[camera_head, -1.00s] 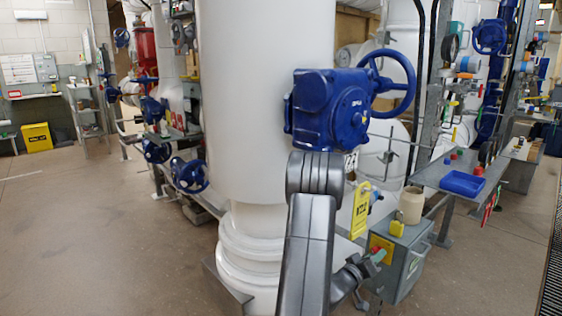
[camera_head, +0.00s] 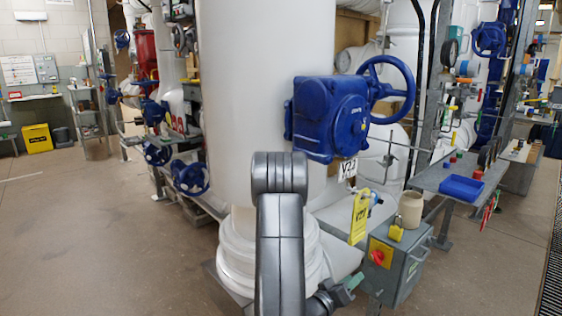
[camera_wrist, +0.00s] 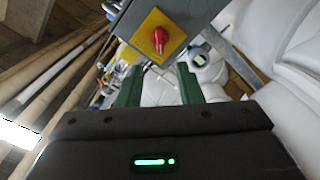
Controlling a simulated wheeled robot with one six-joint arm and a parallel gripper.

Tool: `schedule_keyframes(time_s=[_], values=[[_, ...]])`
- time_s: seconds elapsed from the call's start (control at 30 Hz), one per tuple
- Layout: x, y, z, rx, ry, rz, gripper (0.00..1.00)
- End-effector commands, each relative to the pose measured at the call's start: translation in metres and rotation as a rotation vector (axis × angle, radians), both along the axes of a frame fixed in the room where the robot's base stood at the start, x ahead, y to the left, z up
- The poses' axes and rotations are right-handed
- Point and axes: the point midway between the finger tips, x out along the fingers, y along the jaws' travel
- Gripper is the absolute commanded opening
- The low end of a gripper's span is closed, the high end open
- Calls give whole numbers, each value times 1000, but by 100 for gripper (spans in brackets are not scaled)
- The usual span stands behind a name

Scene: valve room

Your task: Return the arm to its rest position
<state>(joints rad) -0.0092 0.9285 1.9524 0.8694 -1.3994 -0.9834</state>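My arm stands upright in the middle of the head view, in front of the thick white pipe (camera_head: 265,90). My gripper (camera_head: 354,281) is low at the arm's right side, left of the grey switch box (camera_head: 408,270) and apart from it. In the wrist view the two green fingers of my gripper (camera_wrist: 160,84) are spread, with nothing between them. The box's red rotary knob (camera_wrist: 159,38) on its yellow plate (camera_wrist: 150,30) shows beyond the fingertips. The knob is also in plain sight in the head view (camera_head: 378,257).
A blue valve gearbox (camera_head: 325,115) with a handwheel (camera_head: 388,92) is above right of my arm. A yellow tag (camera_head: 359,216), a padlock (camera_head: 396,232) and a beige cup (camera_head: 411,207) are near the box. A shelf with a blue tray (camera_head: 461,188) is at right. The left floor is open.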

Motion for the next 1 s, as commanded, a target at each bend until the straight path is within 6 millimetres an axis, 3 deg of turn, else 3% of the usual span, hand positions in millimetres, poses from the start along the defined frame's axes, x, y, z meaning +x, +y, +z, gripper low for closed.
schedule_keyframes(time_s=[0.6, 1.0], values=[[80, -93, -1, -2, -3, -4, 33], [79, -89, -2, 246, -279, 0, 33]])
